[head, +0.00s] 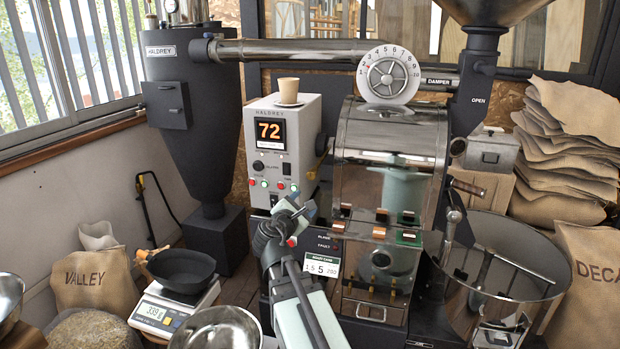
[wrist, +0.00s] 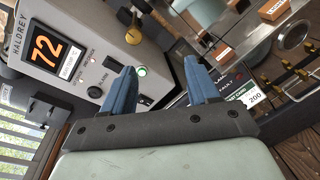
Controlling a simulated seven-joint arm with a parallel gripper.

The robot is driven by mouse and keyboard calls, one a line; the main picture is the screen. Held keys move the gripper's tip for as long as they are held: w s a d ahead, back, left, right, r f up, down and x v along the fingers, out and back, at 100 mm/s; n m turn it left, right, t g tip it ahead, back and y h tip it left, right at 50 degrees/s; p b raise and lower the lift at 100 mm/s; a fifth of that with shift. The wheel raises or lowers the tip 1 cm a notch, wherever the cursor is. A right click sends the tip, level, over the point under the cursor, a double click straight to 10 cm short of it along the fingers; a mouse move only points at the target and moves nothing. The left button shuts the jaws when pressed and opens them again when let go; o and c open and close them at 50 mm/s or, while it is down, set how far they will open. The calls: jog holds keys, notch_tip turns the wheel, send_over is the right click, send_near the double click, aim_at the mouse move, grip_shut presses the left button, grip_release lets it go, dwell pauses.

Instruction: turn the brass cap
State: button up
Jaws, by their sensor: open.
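A round brass-coloured knob, which may be the brass cap, shows at the right side of the control box in the head view (head: 321,145) and at the top in the wrist view (wrist: 133,37). My gripper (wrist: 160,66) is open, its two blue fingers apart with nothing between them. In the head view my gripper (head: 302,211) is in front of the control box's lower right, below and apart from this knob. Several small brass fittings (wrist: 283,80) sit low on the roaster front; I cannot tell whether one is the cap.
The control box (head: 285,115) shows 72 and carries a paper cup (head: 288,90). The steel roaster drum (head: 385,170) stands close on the right, with the cooling bin (head: 540,290) beyond. A scale (head: 175,312) with a black pan (head: 182,270) is at lower left.

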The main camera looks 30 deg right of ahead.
aim_at(310, 176)
jog(key=w+d+n, duration=0.3)
jog(key=w+d+r+n+t, duration=0.1)
jog(key=w+d+n, duration=0.1)
jog(key=w+n, duration=0.2)
jog(key=w+d+r+n+t, duration=0.1)
jog(key=w+d+n, duration=0.2)
jog(key=w, duration=0.1)
jog(key=shift+w+d+r+n, duration=0.1)
jog(key=shift+d+n, duration=0.2)
jog(key=shift+n, duration=0.1)
dwell(0.3)
jog(key=c, duration=1)
jog(key=shift+c, duration=0.2)
